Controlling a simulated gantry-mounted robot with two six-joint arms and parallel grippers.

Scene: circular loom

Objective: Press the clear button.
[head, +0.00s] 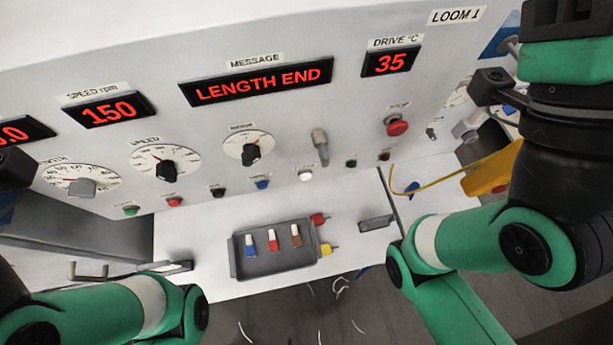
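A row of small push buttons runs along the lower edge of the loom's control panel, each under a label too small to read. From left they are green (131,210), red (174,202), black (218,193), blue (262,184), white (305,174), dark green (351,162) and dark red (384,156). I cannot tell which is the clear button. The message display (258,82) reads LENGTH END.
A large red mushroom button (397,126), a grey lever (320,146) and dials, including the speed dial (165,161), sit above the row. Below, a grey tray (243,269) holds blue, red and brown pieces on a white shelf (195,245). A yellow cable (440,181) hangs at right.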

